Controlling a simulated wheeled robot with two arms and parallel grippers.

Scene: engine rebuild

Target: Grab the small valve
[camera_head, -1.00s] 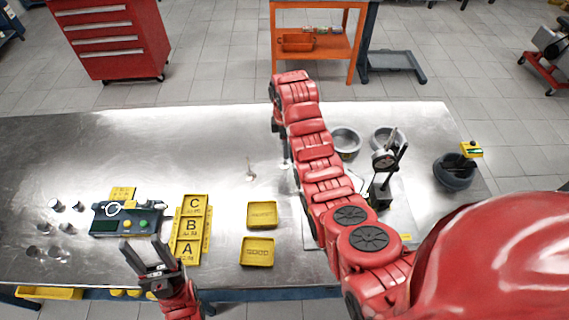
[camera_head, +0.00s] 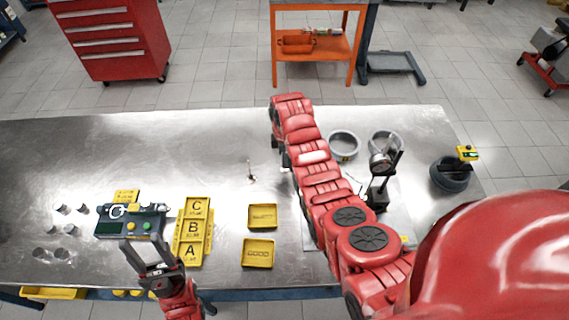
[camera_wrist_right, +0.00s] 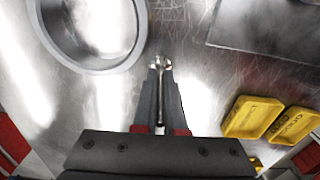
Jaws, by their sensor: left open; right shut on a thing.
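The small valve (camera_wrist_right: 160,95) is a thin metal stem with a wider end, seen between the fingers of my right gripper (camera_wrist_right: 160,76) in the right wrist view. The gripper is shut on it, and the wider end shows at the fingertips. In the head view my right arm hides most of that gripper and the valve. Another small valve-like part (camera_head: 250,172) stands on the table to the left of my right arm. My left gripper (camera_head: 140,246) is open and empty, at the front of the table near the green-and-grey device.
Yellow trays (camera_head: 262,216) and a yellow A-B-C block (camera_head: 193,230) lie at the middle front. A grey ring (camera_head: 343,145), a dial gauge stand (camera_head: 382,175) and a dark round part (camera_head: 451,174) stand at right. The table's back left is clear.

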